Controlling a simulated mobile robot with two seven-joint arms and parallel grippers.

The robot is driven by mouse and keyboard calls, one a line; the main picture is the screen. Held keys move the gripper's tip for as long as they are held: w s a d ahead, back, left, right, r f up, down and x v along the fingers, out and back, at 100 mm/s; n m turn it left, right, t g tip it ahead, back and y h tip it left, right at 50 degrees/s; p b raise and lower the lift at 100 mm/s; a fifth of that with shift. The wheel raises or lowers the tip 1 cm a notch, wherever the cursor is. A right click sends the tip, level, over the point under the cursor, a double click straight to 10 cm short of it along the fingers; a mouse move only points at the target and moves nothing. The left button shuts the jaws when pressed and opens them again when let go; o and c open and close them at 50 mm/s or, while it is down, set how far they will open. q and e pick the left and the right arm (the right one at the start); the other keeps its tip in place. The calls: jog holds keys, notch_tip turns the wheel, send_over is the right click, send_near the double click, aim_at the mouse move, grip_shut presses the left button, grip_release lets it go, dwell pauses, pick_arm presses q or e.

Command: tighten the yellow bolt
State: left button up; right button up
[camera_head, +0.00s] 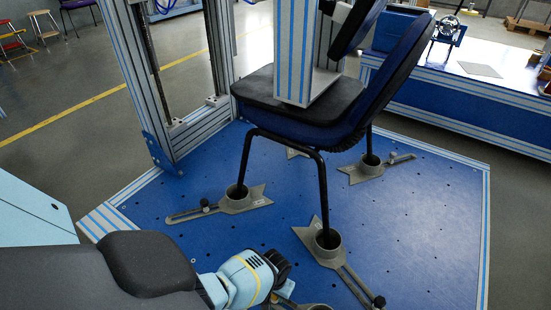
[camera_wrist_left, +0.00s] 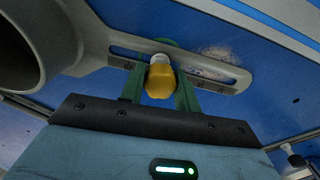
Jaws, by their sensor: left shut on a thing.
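The yellow bolt (camera_wrist_left: 159,82) shows in the left wrist view, standing in the slot of a grey slotted clamp arm (camera_wrist_left: 214,72). My left gripper (camera_wrist_left: 160,92) has its two green fingers on either side of the bolt and is shut on it. In the head view my left gripper (camera_head: 283,287) is low at the bottom centre, beside the front of the blue platform (camera_head: 430,230). There the bolt is hidden by my wrist and the frame edge. My right gripper is in neither view.
A dark chair (camera_head: 300,115) stands on the platform with its legs in grey clamp cups (camera_head: 328,246). A striped column (camera_head: 294,50) presses down on its seat. A wide grey cup (camera_wrist_left: 25,45) is close to my left gripper. A bench (camera_head: 460,100) stands at the back right.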

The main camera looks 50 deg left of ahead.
pick_arm(q)
jog(key=shift+m, duration=0.4)
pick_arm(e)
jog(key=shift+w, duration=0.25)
pick_arm(q)
jog(key=m, duration=0.3)
jog(key=shift+m, duration=0.3)
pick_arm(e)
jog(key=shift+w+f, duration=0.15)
pick_arm(q)
jog(key=o, duration=1)
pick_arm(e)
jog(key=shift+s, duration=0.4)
pick_arm(q)
jog(key=shift+r, duration=0.1)
notch_tip(320, 180, up, 8)
jog(key=p, duration=0.5)
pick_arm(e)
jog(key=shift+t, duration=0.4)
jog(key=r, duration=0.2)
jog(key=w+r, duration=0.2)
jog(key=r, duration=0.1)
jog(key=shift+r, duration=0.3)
pick_arm(q)
jog(key=shift+f, duration=0.2)
